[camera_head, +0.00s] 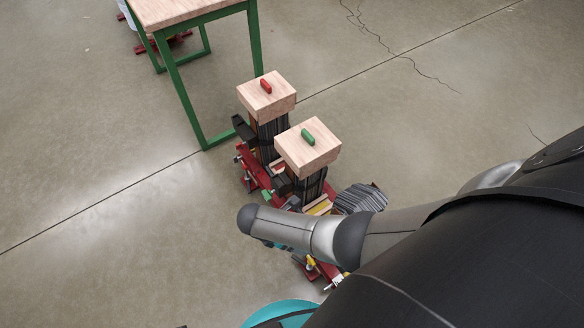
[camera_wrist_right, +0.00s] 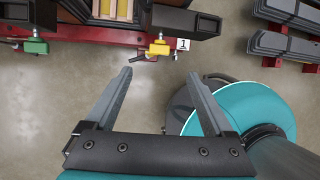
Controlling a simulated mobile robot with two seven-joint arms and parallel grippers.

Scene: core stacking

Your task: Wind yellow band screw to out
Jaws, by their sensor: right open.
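The yellow band screw (camera_wrist_right: 160,48) shows in the right wrist view at the front of a red frame, beside a small plate marked 1. In the head view a small yellow part (camera_head: 311,264) shows low on the red frame, just past my arm. My right gripper (camera_wrist_right: 159,76) is open and empty. Its two fingers point toward the frame, with the screw ahead of the gap and apart from the fingertips. In the head view my own arm hides this gripper. My left gripper is not in view.
A green screw (camera_wrist_right: 36,46) sits left of the yellow one. Dark metal trays (camera_wrist_right: 188,20) stick out above the screws. Two wood-topped stacks (camera_head: 308,150) stand on the red frame. A green-legged table (camera_head: 190,100) stands behind. Bare floor lies left of the frame.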

